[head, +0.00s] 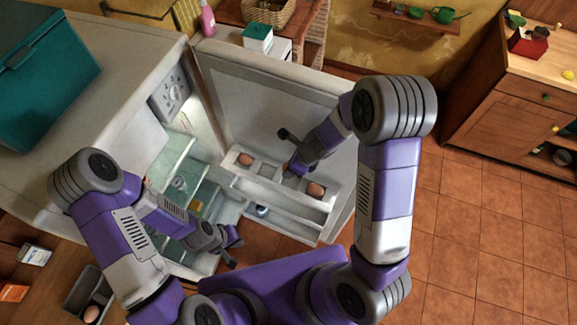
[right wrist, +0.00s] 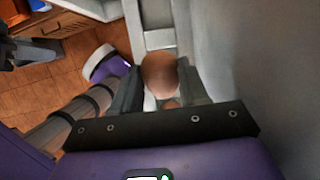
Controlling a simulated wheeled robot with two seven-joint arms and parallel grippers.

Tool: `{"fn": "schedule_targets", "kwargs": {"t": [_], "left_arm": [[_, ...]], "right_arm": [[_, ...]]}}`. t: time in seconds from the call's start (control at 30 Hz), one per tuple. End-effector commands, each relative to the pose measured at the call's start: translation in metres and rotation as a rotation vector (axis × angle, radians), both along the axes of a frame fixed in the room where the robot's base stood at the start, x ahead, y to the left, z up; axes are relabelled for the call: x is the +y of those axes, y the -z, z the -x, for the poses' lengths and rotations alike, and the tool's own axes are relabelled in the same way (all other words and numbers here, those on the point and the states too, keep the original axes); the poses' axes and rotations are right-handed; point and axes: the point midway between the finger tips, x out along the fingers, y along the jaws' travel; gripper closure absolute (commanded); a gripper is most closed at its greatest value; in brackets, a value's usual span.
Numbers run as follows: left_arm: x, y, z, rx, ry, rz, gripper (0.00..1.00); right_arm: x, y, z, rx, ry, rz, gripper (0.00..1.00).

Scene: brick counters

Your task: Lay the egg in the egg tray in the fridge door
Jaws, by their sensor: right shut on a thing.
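My right gripper (right wrist: 158,88) is shut on a brown egg (right wrist: 158,75), with a finger on each side of it. In the head view this gripper (head: 288,168) is over the white egg tray (head: 266,171) on the fridge door, and it hides the held egg. One brown egg (head: 246,159) sits at the tray's left end and another (head: 316,190) toward its right end. Part of another egg (right wrist: 170,104) shows below the held one in the right wrist view. My left gripper (head: 232,248) is open and empty, low in front of the fridge opening.
The fridge door (head: 285,110) stands open, with a lower rail (head: 285,208) under the tray. Glass shelves (head: 178,150) are inside the fridge. A grey container (head: 84,290) with an egg stands at lower left. The tiled floor at right is clear.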

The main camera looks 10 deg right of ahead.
Motion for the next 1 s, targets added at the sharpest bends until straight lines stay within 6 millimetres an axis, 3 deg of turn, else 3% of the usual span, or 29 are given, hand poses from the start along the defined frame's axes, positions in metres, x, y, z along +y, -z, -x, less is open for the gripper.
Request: {"fn": "schedule_targets", "kwargs": {"t": [0.03, 0.13, 0.43, 0.77, 1.0], "left_arm": [[0.000, 0.012, 0.000, -0.001, 0.000, 0.000, 1.00], [0.000, 0.022, 0.000, 0.001, 0.000, 0.000, 1.00], [0.000, 0.031, 0.000, 0.001, 0.000, 0.000, 1.00], [0.000, 0.066, 0.000, 0.000, 0.000, 0.000, 1.00], [0.000, 0.066, 0.000, 0.000, 0.000, 0.000, 1.00]], "right_arm": [[0.005, 0.015, 0.001, 0.003, -0.010, -0.002, 0.71], [0.008, 0.028, 0.000, 0.003, -0.017, -0.001, 0.71], [0.009, 0.036, 0.000, 0.001, -0.018, -0.001, 0.71], [0.007, 0.070, -0.001, 0.001, -0.016, -0.001, 0.71], [0.006, 0.070, -0.002, 0.000, -0.016, -0.001, 0.71]]}}
